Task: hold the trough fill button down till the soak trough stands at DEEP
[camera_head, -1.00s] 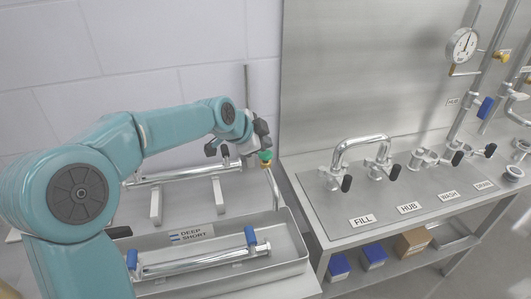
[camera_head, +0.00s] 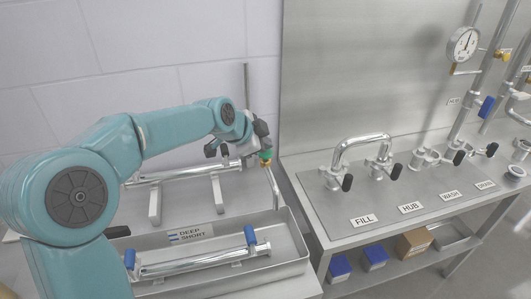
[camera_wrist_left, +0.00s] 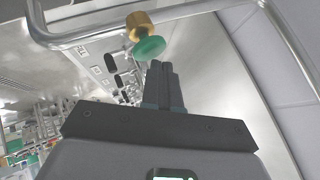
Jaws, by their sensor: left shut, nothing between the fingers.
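The soak trough (camera_head: 300,262) is a shallow steel tray at the lower middle of the head view. Its level plate (camera_head: 191,234) reads DEEP above SHORT; I cannot make out a water line. The green fill button (camera_head: 265,155) sits on a brass fitting at the pipe above the trough's far right part. In the wrist view the button (camera_wrist_left: 149,48) and its brass collar show at the top. My left gripper (camera_head: 262,141) is shut and empty, its fingertips (camera_wrist_left: 160,66) right by the button's face. I cannot tell whether they touch it. My right gripper is not in view.
A steel rod with blue ends (camera_head: 190,266) lies in the trough. Another bar rests on supports (camera_head: 155,205) behind it. To the right stands a bench with taps (camera_head: 360,140) and labels FILL, HUB and WASH. Boxes (camera_head: 375,256) sit on its lower shelf.

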